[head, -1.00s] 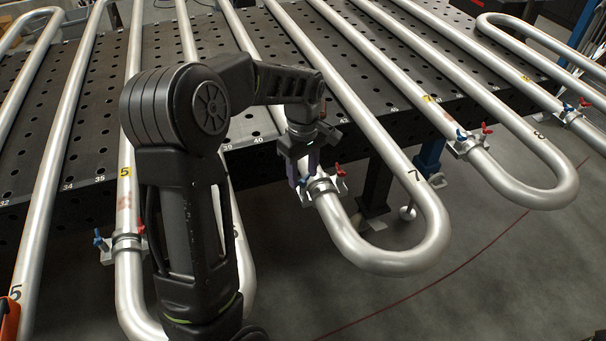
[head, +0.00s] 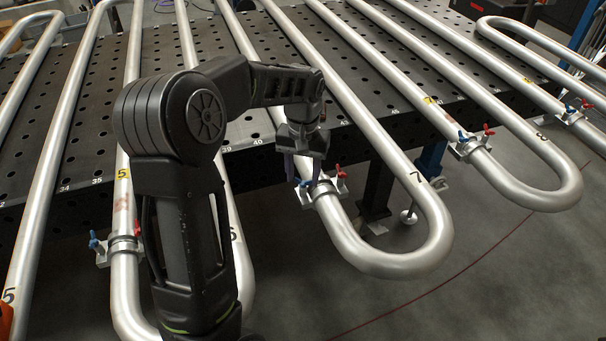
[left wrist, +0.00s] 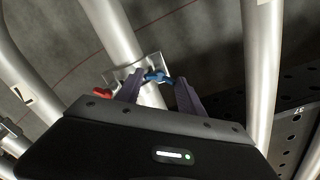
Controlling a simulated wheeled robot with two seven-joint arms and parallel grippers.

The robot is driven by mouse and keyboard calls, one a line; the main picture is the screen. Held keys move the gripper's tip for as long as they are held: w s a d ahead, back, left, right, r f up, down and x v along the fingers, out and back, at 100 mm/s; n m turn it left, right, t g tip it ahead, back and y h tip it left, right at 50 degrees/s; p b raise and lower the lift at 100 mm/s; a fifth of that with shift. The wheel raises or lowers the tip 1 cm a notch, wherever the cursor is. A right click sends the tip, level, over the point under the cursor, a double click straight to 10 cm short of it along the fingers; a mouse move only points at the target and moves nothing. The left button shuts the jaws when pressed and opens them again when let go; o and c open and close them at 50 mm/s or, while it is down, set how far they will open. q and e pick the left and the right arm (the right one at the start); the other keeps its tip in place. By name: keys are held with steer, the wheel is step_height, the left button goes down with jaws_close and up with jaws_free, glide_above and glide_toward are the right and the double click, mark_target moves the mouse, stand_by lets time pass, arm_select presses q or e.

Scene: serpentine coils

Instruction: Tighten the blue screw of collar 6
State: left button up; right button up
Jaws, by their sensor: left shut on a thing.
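The middle collar (head: 322,189) clamps a silver pipe just off the table's front edge. A blue screw (head: 304,184) is on its left and a red screw (head: 341,172) on its right. My left gripper (head: 302,172) points down over the blue screw. In the left wrist view the blue screw (left wrist: 157,76) lies between the tips of the two purple fingers (left wrist: 160,82), and the gripper is shut on it. The red screw (left wrist: 103,93) is left of the fingers there. The gripper hides any number label by this collar. My right gripper is not in view.
Another collar (head: 124,246) with blue and red screws is on the left pipe marked 5. Further collars are at the right (head: 468,146) and far right (head: 571,116). Silver pipe bends overhang the perforated dark table (head: 95,130). Open floor lies in front.

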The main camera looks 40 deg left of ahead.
arm_select(q)
steer(key=m, duration=0.4)
steer(key=shift+w+r+m, duration=0.15)
steer(key=shift+r+m, duration=0.1)
steer(key=shift+m, duration=0.05)
steer(key=m, duration=0.4)
steer(key=shift+m+b, duration=0.3)
steer(key=shift+m, duration=0.1)
steer(key=shift+a, duration=0.1)
steer(key=o, duration=1.4)
steer(key=shift+f, duration=0.15)
steer(key=shift+c, duration=0.2)
step_height(320, 180, up, 8)
steer(key=shift+f+b, duration=0.1)
steer(key=shift+b, duration=0.4)
